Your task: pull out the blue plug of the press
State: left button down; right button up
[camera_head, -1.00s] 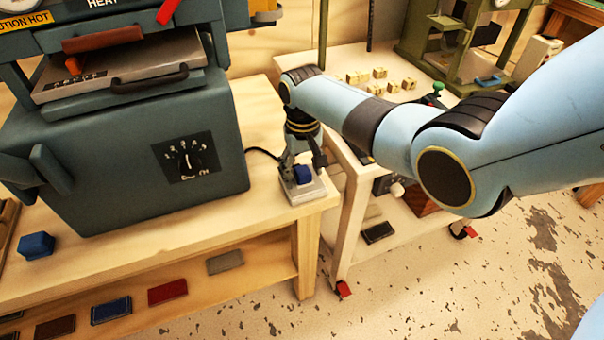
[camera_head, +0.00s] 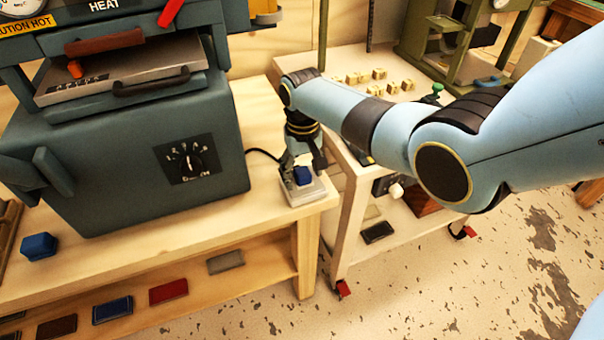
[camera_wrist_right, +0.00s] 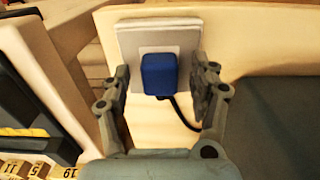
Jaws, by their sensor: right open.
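The blue plug (camera_head: 303,176) sits in a pale square socket plate (camera_head: 305,193) at the right front corner of the wooden bench. A black cord runs from it towards the press (camera_head: 120,150). In the right wrist view the blue plug (camera_wrist_right: 158,75) stands in front of the plate (camera_wrist_right: 128,37). My right gripper (camera_head: 304,160) is above the plug. In the wrist view the open fingers of my right gripper (camera_wrist_right: 162,78) are on either side of the plug, with a visible gap on each side. My left gripper is not in view.
A blue block (camera_head: 38,246) lies at the bench's left front. A white cart (camera_head: 350,195) stands close to the bench's right end, with several small wooden blocks (camera_head: 378,75) on top. Coloured pads (camera_head: 168,292) lie on the lower shelf. Speckled floor is free in front.

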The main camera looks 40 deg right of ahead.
aim_at(303, 171)
jog(key=shift+c, duration=0.4)
grip_shut()
jog(key=shift+r, duration=0.1)
jog(key=shift+r+p, duration=2.95)
jog(key=shift+p, duration=0.35)
